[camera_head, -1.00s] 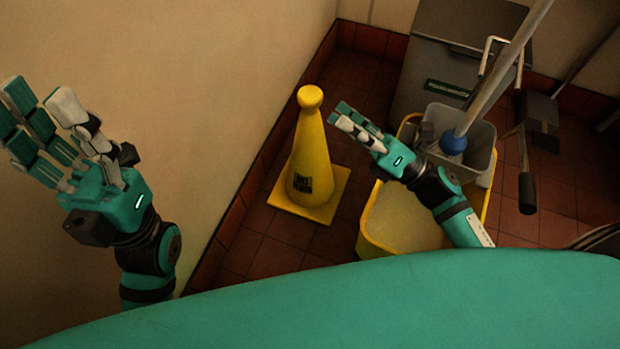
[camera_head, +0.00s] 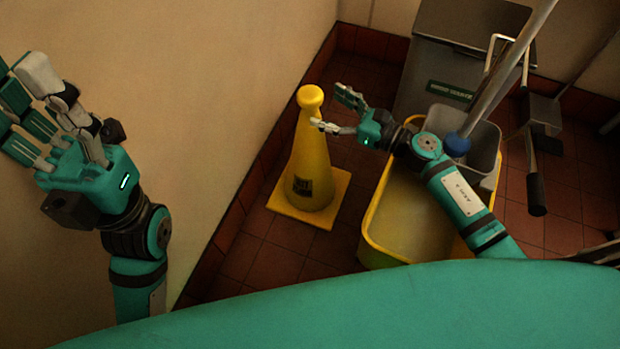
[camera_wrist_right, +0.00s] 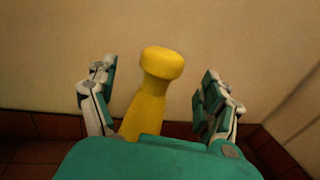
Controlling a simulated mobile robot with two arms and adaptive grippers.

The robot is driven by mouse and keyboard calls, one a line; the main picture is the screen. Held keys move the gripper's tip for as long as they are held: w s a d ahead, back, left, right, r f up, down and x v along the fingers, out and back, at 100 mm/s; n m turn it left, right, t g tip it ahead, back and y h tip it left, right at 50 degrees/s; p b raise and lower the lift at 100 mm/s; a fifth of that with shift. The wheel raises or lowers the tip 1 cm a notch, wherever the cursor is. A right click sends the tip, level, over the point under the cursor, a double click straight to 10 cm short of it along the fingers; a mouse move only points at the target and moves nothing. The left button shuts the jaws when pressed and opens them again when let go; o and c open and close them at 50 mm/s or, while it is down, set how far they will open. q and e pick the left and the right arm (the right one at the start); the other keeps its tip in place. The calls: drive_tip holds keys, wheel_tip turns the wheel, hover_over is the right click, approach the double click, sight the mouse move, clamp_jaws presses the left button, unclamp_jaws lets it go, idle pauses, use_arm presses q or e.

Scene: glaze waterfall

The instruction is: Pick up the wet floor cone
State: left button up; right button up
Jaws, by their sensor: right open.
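The wet floor cone (camera_head: 311,160) is yellow with a round knob on top and a square base. It stands upright on the tiled floor near the wall, with a dark label low on its side. My right gripper (camera_head: 330,110) is open, with its fingers beside the upper part of the cone. In the right wrist view the cone's knob and neck (camera_wrist_right: 160,72) show between the spread fingers of the right gripper (camera_wrist_right: 160,100), with gaps on both sides. My left gripper (camera_head: 40,105) is at the far left, in front of the wall, with its fingers extended and empty.
A yellow mop bucket (camera_head: 395,215) with a grey wringer (camera_head: 478,145) and a mop handle stands right of the cone, below my right arm. A grey bin (camera_head: 455,60) stands behind. The beige wall (camera_head: 220,90) is close on the left.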

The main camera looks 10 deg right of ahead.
sight(310, 99)
drive_tip(key=x, duration=0.1)
drive_tip(key=b+x, duration=0.1)
drive_tip(key=x, duration=0.2)
drive_tip(key=shift+w+a+f, duration=0.1)
drive_tip(key=shift+w+f, duration=0.15)
drive_tip(key=shift+w, duration=0.2)
drive_tip(key=shift+w+a+r, duration=0.1)
drive_tip(key=shift+w+a, duration=0.2)
drive_tip(key=shift+a, duration=0.1)
clamp_jaws()
drive_tip(key=shift+r, duration=0.2)
